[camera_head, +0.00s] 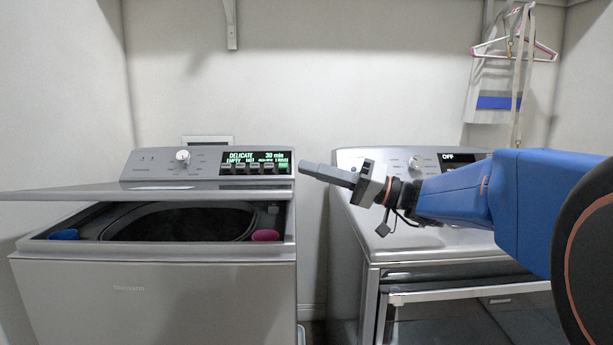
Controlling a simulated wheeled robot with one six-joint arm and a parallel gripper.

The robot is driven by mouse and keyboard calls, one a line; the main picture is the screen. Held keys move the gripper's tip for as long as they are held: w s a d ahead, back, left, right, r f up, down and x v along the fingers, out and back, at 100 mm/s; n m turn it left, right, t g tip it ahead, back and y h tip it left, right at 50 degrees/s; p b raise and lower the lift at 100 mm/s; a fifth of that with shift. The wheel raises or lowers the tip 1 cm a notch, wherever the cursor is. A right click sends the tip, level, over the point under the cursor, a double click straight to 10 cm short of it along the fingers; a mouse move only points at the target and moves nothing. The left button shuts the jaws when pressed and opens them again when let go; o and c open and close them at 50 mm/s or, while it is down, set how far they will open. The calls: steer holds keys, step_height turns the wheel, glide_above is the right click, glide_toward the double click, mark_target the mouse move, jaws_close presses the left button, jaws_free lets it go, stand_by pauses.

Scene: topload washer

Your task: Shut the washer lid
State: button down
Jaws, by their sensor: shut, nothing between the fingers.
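The grey topload washer (150,290) stands at the left. Its lid (150,190) is partly open: it shows as a nearly level panel above the opening, with a gap below it. The dark tub (180,222) shows through that gap. My gripper (304,169) is shut and empty. It points left, just right of the lid's right edge in the picture and about level with the washer's control panel (210,163). I see no contact between gripper and lid; the depth between them is hard to tell.
A second appliance (400,245) stands at the right behind and below my blue arm, with a narrow gap between the two machines. A blue cap (64,234) and a pink cap (265,236) sit at the tub's rim. Hangers (515,48) hang on the back wall.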

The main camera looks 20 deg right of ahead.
steer(key=w+v, duration=0.1)
steer(key=v, duration=0.7)
steer(key=shift+d+f, duration=0.3)
steer(key=shift+f, duration=0.05)
steer(key=shift+a, duration=0.1)
